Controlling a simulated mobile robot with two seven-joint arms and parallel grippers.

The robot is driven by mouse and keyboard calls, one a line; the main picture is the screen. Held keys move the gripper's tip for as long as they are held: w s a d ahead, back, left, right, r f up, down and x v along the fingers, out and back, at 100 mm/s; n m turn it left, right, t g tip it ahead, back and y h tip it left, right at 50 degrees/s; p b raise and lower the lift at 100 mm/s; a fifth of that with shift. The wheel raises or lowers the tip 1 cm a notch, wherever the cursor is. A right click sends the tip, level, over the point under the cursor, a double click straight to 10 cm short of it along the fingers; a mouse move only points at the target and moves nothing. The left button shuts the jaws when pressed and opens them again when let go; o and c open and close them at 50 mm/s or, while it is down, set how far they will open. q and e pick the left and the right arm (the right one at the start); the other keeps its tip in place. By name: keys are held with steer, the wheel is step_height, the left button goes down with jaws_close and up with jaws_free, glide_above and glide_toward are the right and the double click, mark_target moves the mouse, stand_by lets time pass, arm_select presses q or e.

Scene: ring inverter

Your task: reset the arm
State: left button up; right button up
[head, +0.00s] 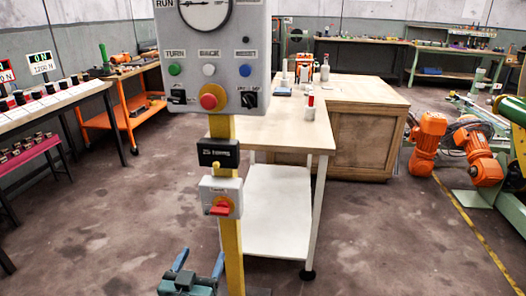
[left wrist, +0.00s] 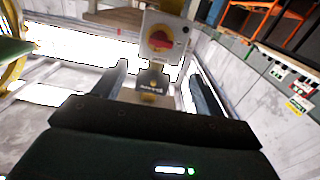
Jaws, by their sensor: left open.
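A grey control panel (head: 212,45) stands on a yellow post (head: 233,262). It has a gauge (head: 205,10) marked RUN, a green button (head: 174,69), a white button (head: 209,69), a blue button (head: 246,70), a red mushroom button (head: 210,99) and black selectors. Lower on the post is a box with a red rotary switch (head: 220,207), also seen in the left wrist view (left wrist: 162,38). My left gripper (head: 200,258) is open and empty below that box, its fingers upward. In the left wrist view, the switch lies beyond the fingertips. My right gripper is out of view.
A black box (head: 218,152) is on the post between panel and switch. A white-legged table (head: 305,135) stands behind. Orange machines (head: 428,140) stand at right. Benches line the left wall. The floor (head: 120,235) left of the post is clear.

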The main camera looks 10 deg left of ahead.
arm_select(q)
steer(key=s+d+r+m+g+h, duration=0.1)
steer(key=s+d+g+h, duration=0.1)
steer(key=s, duration=0.8)
steer(key=s+d+r+m+g+h, duration=0.1)
steer(key=s+d+g+h, duration=0.15)
steer(key=s, duration=0.75)
steer(key=r+g+p, duration=0.1)
steer(key=p, duration=0.5)
steer(key=r+y+p, duration=0.1)
steer(key=r+p, duration=0.1)
steer(key=p, duration=0.4)
steer(key=w+r+g+y+p, duration=0.1)
steer(key=p, duration=0.5)
steer(key=shift+d+r+m+g+p, duration=0.2)
steer(key=shift+m+g+p, duration=0.1)
steer(key=shift+g+p, duration=0.1)
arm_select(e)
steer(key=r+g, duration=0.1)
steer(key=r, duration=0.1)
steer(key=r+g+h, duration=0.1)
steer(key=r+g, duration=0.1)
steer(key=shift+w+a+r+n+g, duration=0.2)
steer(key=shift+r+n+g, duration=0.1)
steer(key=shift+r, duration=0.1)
arm_select(q)
steer(key=shift+f, duration=0.2)
steer(key=shift+c, duration=0.2)
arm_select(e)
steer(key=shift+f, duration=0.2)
